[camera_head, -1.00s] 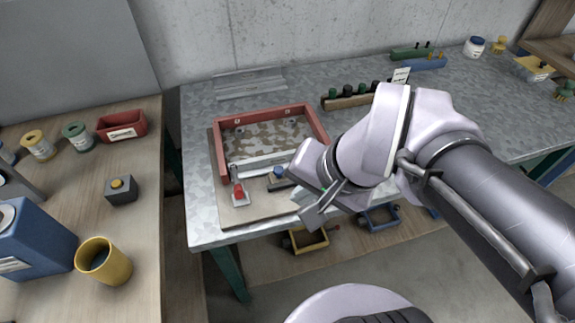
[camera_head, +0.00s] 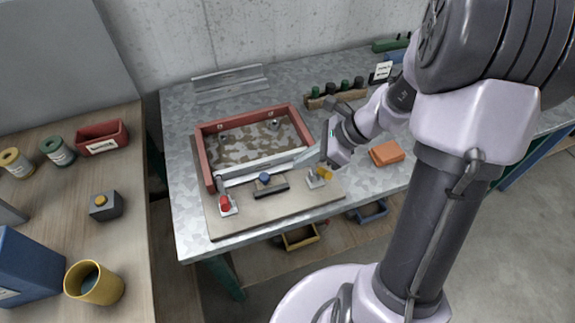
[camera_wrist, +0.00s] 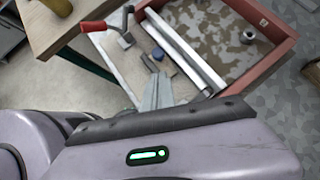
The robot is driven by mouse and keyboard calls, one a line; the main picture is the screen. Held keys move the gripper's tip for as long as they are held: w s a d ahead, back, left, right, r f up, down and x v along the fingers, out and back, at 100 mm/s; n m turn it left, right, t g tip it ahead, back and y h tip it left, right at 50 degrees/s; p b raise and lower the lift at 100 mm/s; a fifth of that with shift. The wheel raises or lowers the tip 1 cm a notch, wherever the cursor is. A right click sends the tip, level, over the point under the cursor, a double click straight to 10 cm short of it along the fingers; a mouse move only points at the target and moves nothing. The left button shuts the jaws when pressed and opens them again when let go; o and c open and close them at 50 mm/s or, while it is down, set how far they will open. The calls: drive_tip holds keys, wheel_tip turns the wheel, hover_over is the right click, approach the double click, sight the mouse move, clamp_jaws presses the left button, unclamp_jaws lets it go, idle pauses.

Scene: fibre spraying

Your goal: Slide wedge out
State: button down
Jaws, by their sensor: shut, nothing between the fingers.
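A red frame (camera_head: 207,160) lies on a flat board (camera_head: 225,226), with camouflage-patterned material inside. A pale metal bar (camera_head: 265,167) runs along its front side; the bar also shows in the wrist view (camera_wrist: 185,48). In front of it are a blue knob (camera_head: 264,179), a black bar (camera_head: 271,191), a red-handled clamp (camera_head: 225,204) and a yellow-handled clamp (camera_head: 321,176). I cannot tell for certain which piece is the wedge. My gripper (camera_head: 304,161) is shut and empty, its fingers angled down at the frame's front right corner. The fingers show in the wrist view (camera_wrist: 157,92), close to the bar.
An orange block (camera_head: 386,152) lies on the metal table right of the board. A rack of dark-topped items (camera_head: 335,98) stands behind. The wooden bench at left holds a yellow cup (camera_head: 95,284) and a button box (camera_head: 105,206). Table right of the board is mostly free.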

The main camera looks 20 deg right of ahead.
drive_tip(key=b, duration=0.4)
approach(261, 190)
drive_tip(key=w, duration=0.1)
drive_tip(key=w+f, duration=0.1)
drive_tip(key=f, duration=0.1)
drive_tip(key=shift+w+a+f, duration=0.25)
drive_tip(key=shift+w, duration=0.15)
drive_tip(key=shift+p, duration=0.3)
drive_tip(key=a+b, duration=0.1)
drive_tip(key=a, duration=0.4)
drive_tip(key=shift+a, duration=0.25)
drive_tip(key=shift+r, duration=0.1)
